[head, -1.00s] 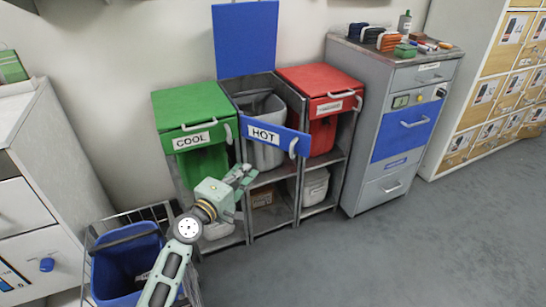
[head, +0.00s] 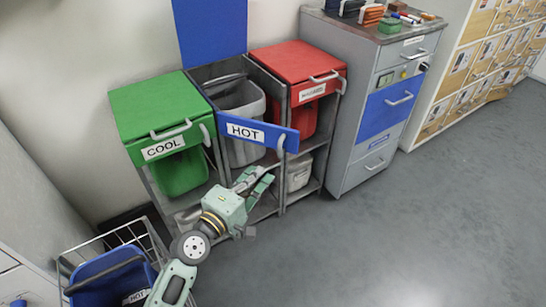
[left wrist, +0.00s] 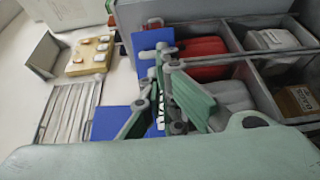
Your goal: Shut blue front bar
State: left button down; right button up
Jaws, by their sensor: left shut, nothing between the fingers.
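The blue front bar (head: 247,130), labelled HOT, sits on the middle unit between the green and red ones. Its right end, with a grey handle (head: 281,146), stands out from the frame, so it is swung open. The blue lid (head: 210,30) above it is raised upright. My left gripper (head: 265,175) is shut and empty, below and in front of the bar, apart from it in the head view. In the left wrist view its fingers (left wrist: 160,62) cover part of the bar and its label. My right gripper is not in view.
The green COOL unit (head: 160,105) and the red unit (head: 300,62) flank the middle one, lids down. A grey bin (head: 240,100) stands behind the bar. A grey cabinet (head: 350,105) stands at right, a wire basket with a blue bin (head: 110,280) at lower left. Floor at right is clear.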

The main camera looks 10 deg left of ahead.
aim_at(278, 153)
pick_arm(q)
jog(key=x, duration=0.6)
jog(key=shift+w, duration=0.15)
jog(key=shift+w+d, duration=0.25)
jog(key=shift+w, duration=0.3)
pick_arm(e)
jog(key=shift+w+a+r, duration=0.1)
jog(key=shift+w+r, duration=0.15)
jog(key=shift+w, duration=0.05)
pick_arm(q)
jog(key=shift+w, duration=0.15)
